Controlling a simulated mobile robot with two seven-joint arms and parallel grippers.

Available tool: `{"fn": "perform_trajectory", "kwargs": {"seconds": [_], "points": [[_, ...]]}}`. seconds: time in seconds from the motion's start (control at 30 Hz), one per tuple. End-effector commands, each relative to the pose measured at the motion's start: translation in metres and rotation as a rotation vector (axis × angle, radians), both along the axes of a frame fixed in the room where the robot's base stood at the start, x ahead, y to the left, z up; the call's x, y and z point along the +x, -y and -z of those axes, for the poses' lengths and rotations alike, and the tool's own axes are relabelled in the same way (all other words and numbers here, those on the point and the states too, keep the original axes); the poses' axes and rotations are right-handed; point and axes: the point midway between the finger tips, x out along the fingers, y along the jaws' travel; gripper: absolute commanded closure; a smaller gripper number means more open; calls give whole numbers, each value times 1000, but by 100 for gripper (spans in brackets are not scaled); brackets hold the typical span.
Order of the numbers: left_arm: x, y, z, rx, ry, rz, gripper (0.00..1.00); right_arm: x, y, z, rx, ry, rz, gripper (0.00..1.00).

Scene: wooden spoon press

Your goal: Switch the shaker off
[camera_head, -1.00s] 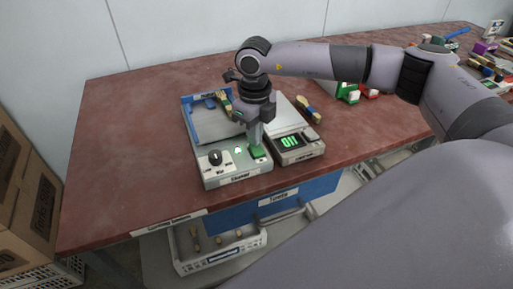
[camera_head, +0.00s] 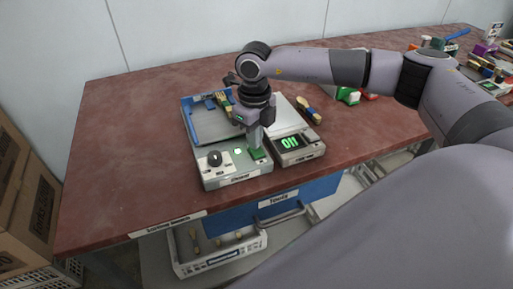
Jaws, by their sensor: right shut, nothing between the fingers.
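The shaker (camera_head: 238,178) is a grey box at the front of the red-brown table, with a blue tray (camera_head: 187,110) on its back part. Its front panel has a dark round knob (camera_head: 215,158), a small lit green lamp (camera_head: 238,151) and a green button (camera_head: 258,154) at the right. My right gripper (camera_head: 254,146) is shut and empty, pointing down at the green button's back edge. I cannot tell whether the fingertips touch the button. The gripper hides part of the shaker's back right. My left gripper is out of view.
A scale (camera_head: 298,155) with a lit green display stands close to the shaker's right. A wooden-handled brush (camera_head: 309,110) lies behind it. A blue drawer (camera_head: 275,207) and a white basket (camera_head: 222,258) are below the table edge. The table's left is clear.

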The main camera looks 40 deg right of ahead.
Motion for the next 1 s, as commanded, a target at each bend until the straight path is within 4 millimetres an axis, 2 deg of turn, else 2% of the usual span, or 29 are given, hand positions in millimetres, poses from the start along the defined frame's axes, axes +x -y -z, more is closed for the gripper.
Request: {"fn": "perform_trajectory", "kwargs": {"seconds": [0.8, 1.0], "points": [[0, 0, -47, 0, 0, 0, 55, 0, 0, -66, 0, -1, 0, 100], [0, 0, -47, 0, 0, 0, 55, -1, 0, -68, -1, -2, 0, 100]]}}
